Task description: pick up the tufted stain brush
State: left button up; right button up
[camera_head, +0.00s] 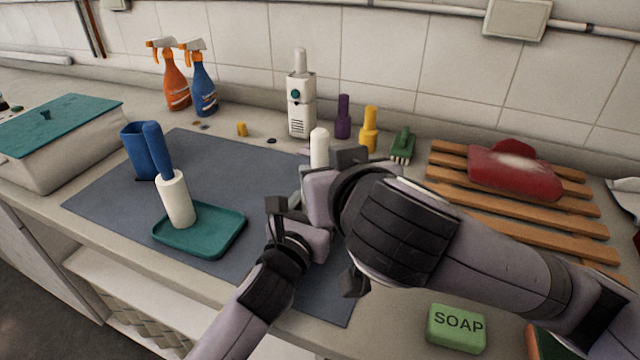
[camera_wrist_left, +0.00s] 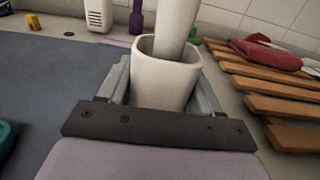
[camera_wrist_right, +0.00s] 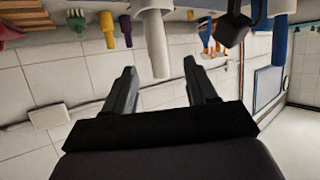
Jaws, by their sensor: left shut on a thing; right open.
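A white handle (camera_head: 319,148) stands upright in a white cup (camera_wrist_left: 165,75) near the middle of the counter. My left gripper (camera_wrist_left: 160,88) is shut on this cup, with a finger on each side. Whatever is at the handle's lower end is hidden inside the cup, so I cannot tell if it has tufts. My right gripper (camera_wrist_right: 158,72) is open, with the white handle (camera_wrist_right: 154,45) showing between and just beyond its fingertips.
A blue-handled white cylinder (camera_head: 176,199) stands on a teal tray (camera_head: 232,222), with a blue cup (camera_head: 136,157) behind it. Bottles (camera_head: 343,117) and a white dispenser (camera_head: 300,107) line the back. A wooden rack (camera_head: 480,203) and green soap (camera_head: 456,326) are right.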

aim_at(320, 161)
jog(key=x, duration=0.5)
jog(key=shift+w, duration=0.3)
jog(key=shift+d+f+x, duration=0.1)
jog(key=shift+x, duration=1.4)
jog(key=shift+d+f+x, duration=0.1)
jog(key=shift+f+x, duration=0.05)
jog(key=shift+x, duration=1.4)
jog(key=shift+s, duration=0.1)
jog(key=c, duration=1.1)
